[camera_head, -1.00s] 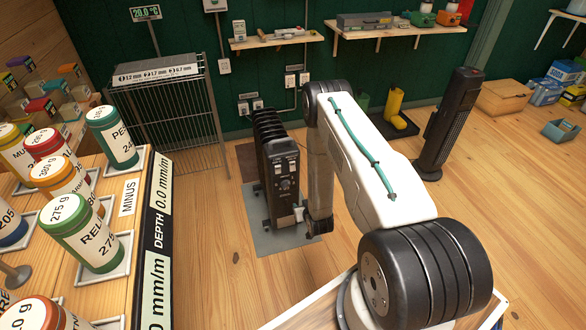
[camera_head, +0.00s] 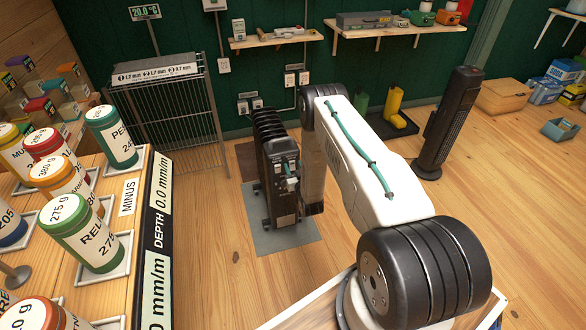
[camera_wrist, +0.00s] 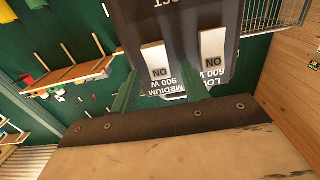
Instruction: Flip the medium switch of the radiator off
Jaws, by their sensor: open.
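The black oil radiator (camera_head: 264,150) stands on a grey mat in the head view, its control panel facing me. In the wrist view the panel appears upside down, with two white rocker switches. The left one is the medium switch (camera_wrist: 157,58), by the label MEDIUM 900 W. The right one is the low switch (camera_wrist: 213,48), labelled LOW 600 W. Both show ON lettering. My gripper (camera_wrist: 162,88) is open, its green fingers on either side of the medium switch's column. I cannot tell whether they touch the panel. In the head view my gripper (camera_head: 291,178) is at the panel's upper part.
A wire rack (camera_head: 175,115) stands left of the radiator. A bench (camera_head: 160,230) with jars is at the left. A dark tower heater (camera_head: 447,125) stands at the right. Wall shelves (camera_head: 275,40) hang behind. The floor right of my arm is mostly clear.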

